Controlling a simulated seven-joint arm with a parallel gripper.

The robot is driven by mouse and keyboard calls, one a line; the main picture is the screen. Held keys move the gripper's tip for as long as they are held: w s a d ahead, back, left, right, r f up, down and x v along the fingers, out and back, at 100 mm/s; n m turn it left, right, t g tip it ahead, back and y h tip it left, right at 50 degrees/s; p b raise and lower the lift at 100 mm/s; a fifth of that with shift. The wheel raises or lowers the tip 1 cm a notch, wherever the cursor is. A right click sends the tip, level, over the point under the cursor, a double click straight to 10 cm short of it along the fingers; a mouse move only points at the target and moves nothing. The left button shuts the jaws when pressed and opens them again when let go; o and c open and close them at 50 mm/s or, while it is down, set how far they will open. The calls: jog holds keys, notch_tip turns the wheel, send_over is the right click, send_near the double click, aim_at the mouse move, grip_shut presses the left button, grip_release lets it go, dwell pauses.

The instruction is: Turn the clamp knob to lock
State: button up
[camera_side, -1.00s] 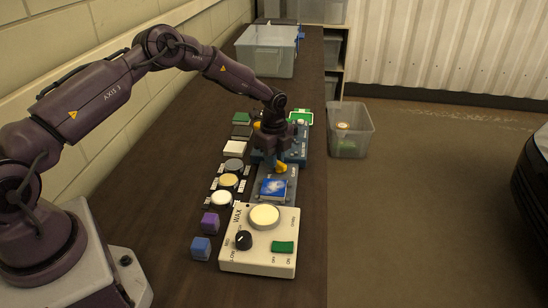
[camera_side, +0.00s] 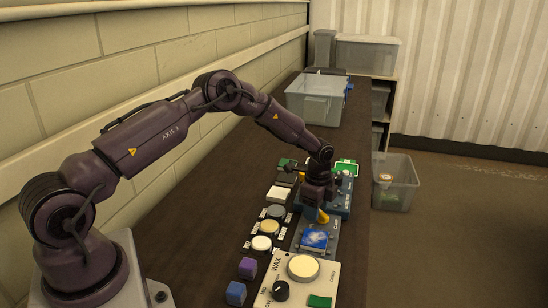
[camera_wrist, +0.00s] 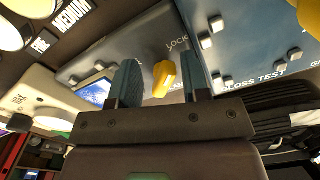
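The yellow clamp knob (camera_side: 322,216) stands on a grey clamp plate (camera_side: 328,228), just below my gripper (camera_side: 318,202) in the side view. In the wrist view the knob (camera_wrist: 163,78) shows between the two fingers of my gripper (camera_wrist: 160,78). Gaps show on both sides of it, so my gripper looks open. The word LOCK (camera_wrist: 178,44) is printed beyond the knob; I cannot tell how exactly the knob lines up with it. A blue-and-white pictured panel (camera_side: 313,239) lies on the clamp plate, in front of the knob.
A cream WAX box (camera_side: 328,279) with a dial and green switch stands nearer. Round pads (camera_side: 269,227) and small blocks (camera_side: 247,267) line the left. A blue gloss-test unit (camera_side: 342,198) is behind. A clear bin (camera_side: 314,103) stands farther back; another bin (camera_side: 396,184) is right of the bench.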

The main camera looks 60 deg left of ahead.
jog(key=n, duration=0.4)
jog(key=s+n, duration=0.1)
jog(key=n, duration=0.1)
jog(key=shift+d+n, duration=0.3)
jog(key=shift+d, duration=0.1)
jog(key=n, duration=0.3)
jog(key=d+n, duration=0.1)
jog(key=n, duration=0.2)
notch_tip(320, 180, up, 12)
jog(key=s+d+r, duration=0.2)
jog(key=s+r, duration=0.4)
jog(key=s, duration=0.2)
jog(key=s+d+r, duration=0.3)
jog(key=s+r, duration=0.3)
jog(key=s, duration=0.2)
jog(key=shift+s+r+n+t+y, duration=0.15)
jog(key=shift+s+n+t+y, duration=0.15)
jog(key=shift+t, duration=0.1)
jog(key=shift+o, duration=0.4)
